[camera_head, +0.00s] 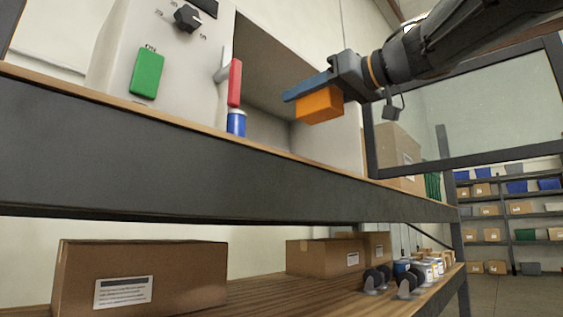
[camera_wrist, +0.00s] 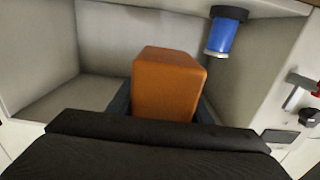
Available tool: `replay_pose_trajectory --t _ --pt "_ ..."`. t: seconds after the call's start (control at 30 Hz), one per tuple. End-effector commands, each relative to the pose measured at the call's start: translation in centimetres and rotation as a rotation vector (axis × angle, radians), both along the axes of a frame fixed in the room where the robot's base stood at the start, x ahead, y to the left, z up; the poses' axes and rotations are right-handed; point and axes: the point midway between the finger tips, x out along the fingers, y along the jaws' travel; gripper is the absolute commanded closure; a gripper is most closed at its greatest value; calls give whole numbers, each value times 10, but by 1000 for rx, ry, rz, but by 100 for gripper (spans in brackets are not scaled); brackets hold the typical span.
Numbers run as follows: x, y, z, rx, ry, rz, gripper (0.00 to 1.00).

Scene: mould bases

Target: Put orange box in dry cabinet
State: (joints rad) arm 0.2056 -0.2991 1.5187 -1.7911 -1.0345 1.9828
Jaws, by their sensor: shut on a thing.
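The orange box (camera_head: 319,105) is held in my gripper (camera_head: 312,94) in front of the cabinet's open mouth, above the wooden shelf. In the wrist view the orange box (camera_wrist: 168,82) fills the middle, between the dark fingers of my gripper (camera_wrist: 163,100). The dry cabinet (camera_head: 120,95) is a pale grey unit with a dark knob and a green panel. Its door (camera_head: 467,108), dark-framed with a glass pane, stands open at the right. The cabinet interior (camera_wrist: 100,45) shows behind the box in the wrist view. The cabinet's far inside is partly hidden by my gripper and the box.
A blue can (camera_head: 236,123) stands at the cabinet's left opening edge, below a red handle (camera_head: 235,83); the can also shows in the wrist view (camera_wrist: 219,35). Cardboard boxes (camera_head: 140,277) and several small goods sit on the lower shelf.

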Motion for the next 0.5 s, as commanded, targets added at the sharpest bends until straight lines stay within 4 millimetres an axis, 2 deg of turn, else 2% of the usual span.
replay_pose_trajectory --t 0.1,0.5 --pt "30 3 1 1 4 2 88" --pt "121 13 2 1 1 0 88"
